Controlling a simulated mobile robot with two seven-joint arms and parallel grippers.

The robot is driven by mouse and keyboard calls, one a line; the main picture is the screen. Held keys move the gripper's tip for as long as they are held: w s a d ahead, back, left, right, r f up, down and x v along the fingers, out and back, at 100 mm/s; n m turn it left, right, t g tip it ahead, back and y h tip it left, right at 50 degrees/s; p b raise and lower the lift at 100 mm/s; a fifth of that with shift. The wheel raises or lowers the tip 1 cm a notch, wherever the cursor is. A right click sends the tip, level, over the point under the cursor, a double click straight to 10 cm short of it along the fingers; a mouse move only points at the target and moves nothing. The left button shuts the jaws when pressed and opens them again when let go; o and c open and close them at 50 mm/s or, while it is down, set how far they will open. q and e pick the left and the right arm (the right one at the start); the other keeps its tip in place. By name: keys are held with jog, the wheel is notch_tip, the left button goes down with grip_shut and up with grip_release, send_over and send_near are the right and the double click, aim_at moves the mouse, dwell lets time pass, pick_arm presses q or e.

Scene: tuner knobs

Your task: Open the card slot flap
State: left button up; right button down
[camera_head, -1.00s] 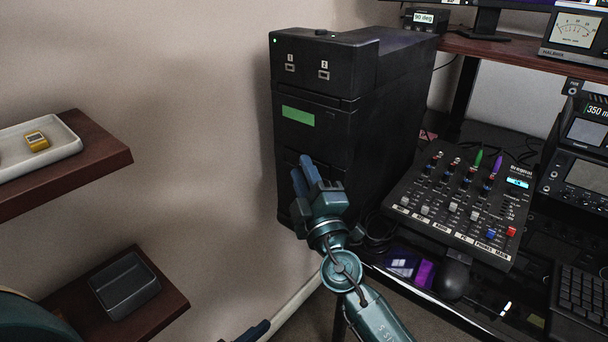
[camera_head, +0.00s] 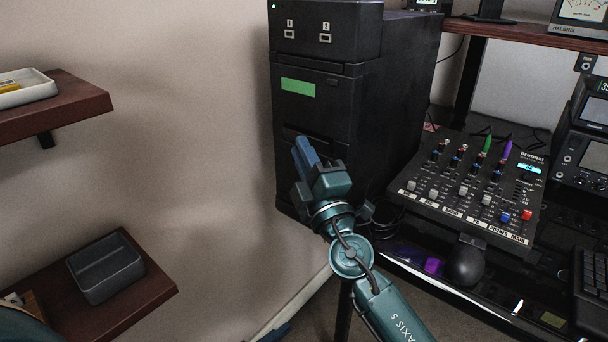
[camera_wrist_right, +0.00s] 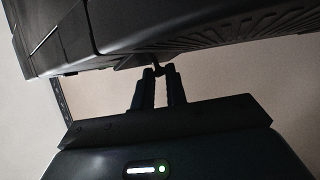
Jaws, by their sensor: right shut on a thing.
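The black tower unit (camera_head: 350,110) stands against the wall in the head view, with a green label (camera_head: 298,87) on its front. The card slot flap (camera_head: 322,137) is a dark panel low on that front, partly hidden by my gripper; I cannot tell how far it stands open. My right gripper (camera_head: 303,145) is at the front of the flap. In the right wrist view its two fingers (camera_wrist_right: 158,76) are shut on a small dark piece under the black housing (camera_wrist_right: 160,45). A dark blue tip (camera_head: 280,332) at the bottom edge may be my left gripper.
A mixer (camera_head: 470,190) with coloured knobs is on the desk to the right. Two brown shelves are at left, the lower one (camera_head: 150,300) with a grey tray (camera_head: 106,268). The space between shelves and tower is clear.

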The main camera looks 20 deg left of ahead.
jog(key=shift+f+n+y+b, duration=0.35)
jog(key=shift+f+b, duration=0.2)
jog(key=shift+b, duration=0.2)
pick_arm(q)
jog(key=shift+w+d+f+m+t+h+b, duration=0.2)
jog(key=shift+d+t+h+b, duration=0.4)
jog(key=shift+b, duration=0.85)
jog(key=shift+w+d+f+m+t+h+b, duration=0.1)
jog(key=shift+d+m+t+h+b, duration=0.45)
jog(key=shift+b, duration=0.85)
jog(key=shift+w+d+f+m+t+h+b, duration=0.15)
jog(key=shift+d+t+h+b, duration=0.25)
jog(key=shift+t+h+b, duration=0.75)
pick_arm(e)
jog(key=shift+n+g+y+b, duration=0.15)
jog(key=shift+n+g+y, duration=0.45)
jog(key=shift+n, duration=0.55)
jog(key=shift+n+g+y+b, duration=0.15)
jog(key=shift+n+g+y, duration=0.15)
jog(key=shift+n+y, duration=0.65)
pick_arm(q)
jog(key=shift+g+y, duration=0.4)
pick_arm(e)
jog(key=c, duration=1.4)
grip_release()
jog(key=shift+c, duration=0.2)
